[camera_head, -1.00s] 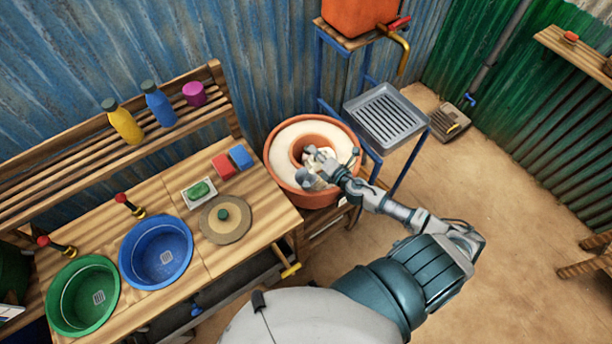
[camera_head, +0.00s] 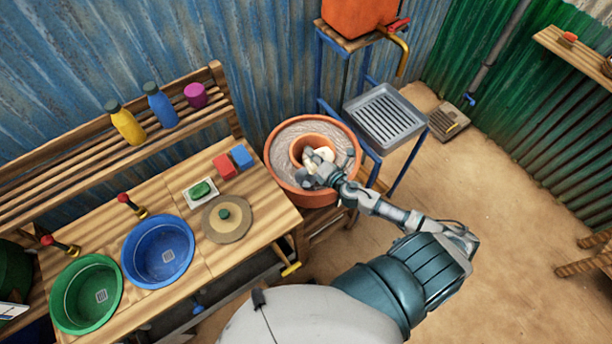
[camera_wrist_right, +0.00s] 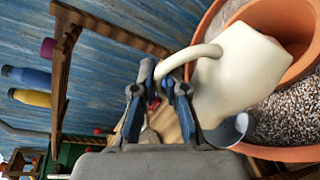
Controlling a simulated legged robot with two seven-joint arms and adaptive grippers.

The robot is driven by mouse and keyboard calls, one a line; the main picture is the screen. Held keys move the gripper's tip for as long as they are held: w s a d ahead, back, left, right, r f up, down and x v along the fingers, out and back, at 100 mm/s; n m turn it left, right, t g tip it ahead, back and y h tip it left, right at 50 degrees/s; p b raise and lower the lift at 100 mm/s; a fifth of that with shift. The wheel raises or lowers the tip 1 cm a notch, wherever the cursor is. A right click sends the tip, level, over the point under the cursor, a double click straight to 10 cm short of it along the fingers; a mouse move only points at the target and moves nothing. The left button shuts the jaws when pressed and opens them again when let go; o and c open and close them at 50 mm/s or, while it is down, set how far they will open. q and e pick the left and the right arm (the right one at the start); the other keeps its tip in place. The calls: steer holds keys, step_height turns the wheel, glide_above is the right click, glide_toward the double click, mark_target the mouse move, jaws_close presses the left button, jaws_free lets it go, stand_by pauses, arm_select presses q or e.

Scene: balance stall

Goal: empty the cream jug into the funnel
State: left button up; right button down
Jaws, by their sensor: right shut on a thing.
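The cream jug (camera_wrist_right: 240,75) is in my right gripper (camera_wrist_right: 172,88), which is shut on its curved handle. In the head view the jug (camera_head: 319,157) shows as a small pale shape, partly hidden by my right gripper (camera_head: 317,172). The jug is tilted, over the terracotta double pot (camera_head: 273,172), close to the inner pot's rim (camera_wrist_right: 283,12). Its contents cannot be seen. I cannot make out a clear funnel. A grey rounded piece (camera_wrist_right: 230,130) shows below the jug; I cannot tell what it is. My left gripper is not in view.
A speckled grey filling (camera_wrist_right: 285,112) lies between the two pots. Left is a wooden bench with a blue basin (camera_head: 157,252), a green basin (camera_head: 86,294) and a round lid (camera_head: 227,219). A blue-framed stand with a grey tray (camera_head: 384,118) is close on the right.

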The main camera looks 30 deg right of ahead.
steer(key=shift+a+r+n+h+p, duration=0.2)
steer(key=shift+a+n+h+p, duration=0.1)
steer(key=shift+a+n+p, duration=0.35)
steer(key=shift+s+a+f+n, duration=0.1)
steer(key=shift+a+n, duration=0.15)
steer(key=shift+a, duration=0.25)
